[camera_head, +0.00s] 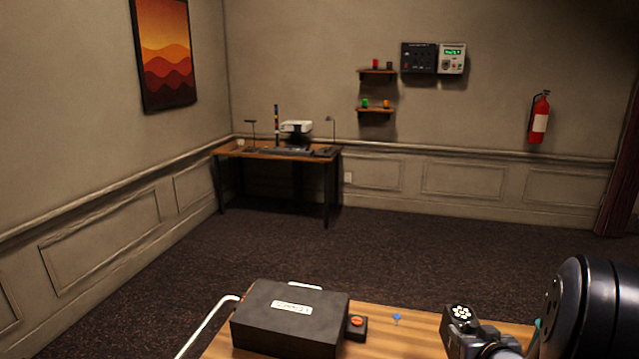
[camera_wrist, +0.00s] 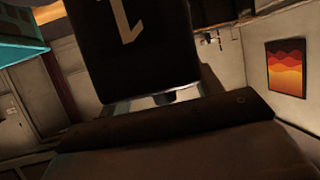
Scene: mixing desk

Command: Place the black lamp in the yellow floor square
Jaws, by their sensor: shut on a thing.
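In the wrist view, my gripper (camera_wrist: 165,125) shows as a wide dark shape across the lower part, and its fingertips are not clear. It is shut on a black block (camera_wrist: 135,45) with a pale angular mark, at the top middle. I cannot tell whether this block is part of the black lamp. In the head view, part of my arm (camera_head: 590,305) is at the lower right. Two thin dark lamp-like stands, one at the left (camera_head: 251,132) and one at the right (camera_head: 334,130), are on the far desk. No yellow floor square shows in either view.
A wooden table (camera_head: 395,345) in front bears a black box (camera_head: 290,325), a small unit with an orange button (camera_head: 357,322) and a blue piece (camera_head: 397,318). The far desk (camera_head: 230,151) stands in the back corner. Dark carpet (camera_head: 430,245) between them is clear.

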